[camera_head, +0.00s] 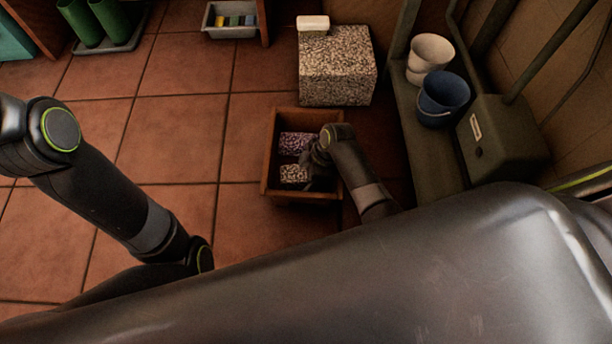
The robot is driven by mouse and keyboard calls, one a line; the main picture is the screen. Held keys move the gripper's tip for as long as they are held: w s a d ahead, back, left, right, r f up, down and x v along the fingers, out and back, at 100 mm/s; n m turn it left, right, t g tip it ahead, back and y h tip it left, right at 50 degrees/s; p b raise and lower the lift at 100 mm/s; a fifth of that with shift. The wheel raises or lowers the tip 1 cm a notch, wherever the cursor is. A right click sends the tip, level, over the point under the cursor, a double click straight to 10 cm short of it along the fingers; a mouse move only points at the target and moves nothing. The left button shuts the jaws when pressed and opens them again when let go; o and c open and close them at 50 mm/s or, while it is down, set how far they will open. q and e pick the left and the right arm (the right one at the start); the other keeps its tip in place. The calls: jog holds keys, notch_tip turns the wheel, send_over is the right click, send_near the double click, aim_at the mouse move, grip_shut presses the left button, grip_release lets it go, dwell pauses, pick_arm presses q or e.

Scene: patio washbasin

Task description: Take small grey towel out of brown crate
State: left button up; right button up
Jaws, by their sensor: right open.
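The brown crate (268,165) stands on the tiled floor in the middle of the head view. In it lie a purple-pink patterned cloth (296,142) at the back and a pale grey, dark-speckled folded cloth (292,174) nearer the front. The speckled cloth looks like the small grey towel. My right gripper (311,165) reaches into the crate from the right and is open, at the right side of the cloths. I cannot tell whether it touches them. The right part of the crate is hidden by my right arm. My left arm shows at left, but its gripper is not visible.
A speckled stone block (338,75) with a white bar (313,23) on it stands behind the crate. At right, a bench (428,150) holds a cream pot (430,52) and a blue bucket (443,95). A grey tray (230,31) is at the back. Floor left of the crate is clear.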

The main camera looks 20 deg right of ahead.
jog(key=c, duration=1.2)
jog(key=shift+o, duration=0.2)
jog(key=shift+r, duration=0.25)
